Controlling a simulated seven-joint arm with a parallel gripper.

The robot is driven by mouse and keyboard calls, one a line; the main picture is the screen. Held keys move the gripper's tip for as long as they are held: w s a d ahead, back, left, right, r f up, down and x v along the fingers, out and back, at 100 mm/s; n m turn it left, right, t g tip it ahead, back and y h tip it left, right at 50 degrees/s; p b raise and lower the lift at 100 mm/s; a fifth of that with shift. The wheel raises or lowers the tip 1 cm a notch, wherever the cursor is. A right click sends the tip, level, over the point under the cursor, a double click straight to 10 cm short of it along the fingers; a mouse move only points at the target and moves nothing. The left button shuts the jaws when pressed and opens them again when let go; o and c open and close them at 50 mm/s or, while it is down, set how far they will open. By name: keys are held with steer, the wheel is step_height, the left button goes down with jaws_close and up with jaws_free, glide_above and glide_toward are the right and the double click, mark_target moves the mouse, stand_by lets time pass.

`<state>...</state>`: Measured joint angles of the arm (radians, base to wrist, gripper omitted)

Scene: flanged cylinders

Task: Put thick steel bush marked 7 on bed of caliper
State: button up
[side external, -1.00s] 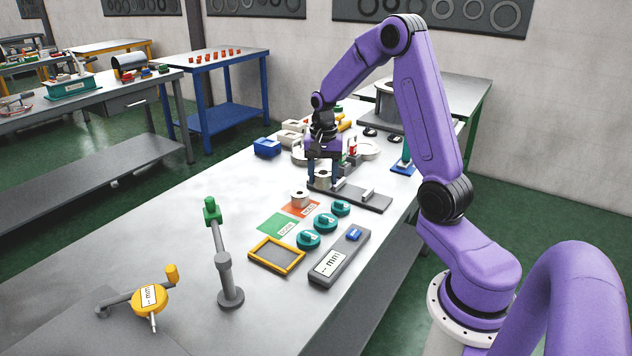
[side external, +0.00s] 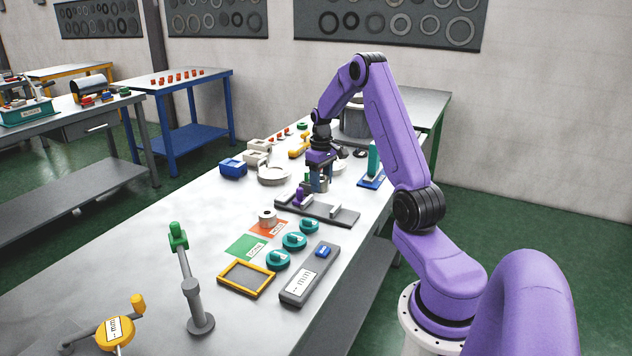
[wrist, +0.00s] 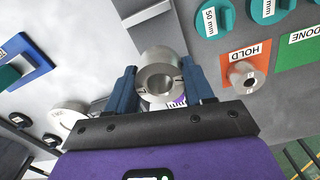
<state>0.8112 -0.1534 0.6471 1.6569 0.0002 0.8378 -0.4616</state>
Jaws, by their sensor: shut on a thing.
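My gripper (side external: 318,183) is shut on a thick steel bush (wrist: 160,59), seen in the wrist view as a silver ring with a central hole between the two blue fingers. My gripper holds the bush above the table, at the far side of the bed. Whether the bush touches anything below cannot be told.
A second steel bush (side external: 267,216) stands on the orange HOLD card (side external: 280,228), beside a green DONE card (side external: 246,246). Teal discs (side external: 294,241), a grey gauge box (side external: 309,275) and a yellow-framed tray (side external: 246,279) lie nearer.

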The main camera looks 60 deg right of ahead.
mark_target(321, 209)
stand_by(0.4)
steer(key=shift+f, duration=2.9)
steer(key=shift+f, duration=0.55)
steer(key=o, duration=1.4)
steer(key=shift+c, duration=0.2)
step_height(321, 209, up, 17)
steer(key=shift+r, duration=0.2)
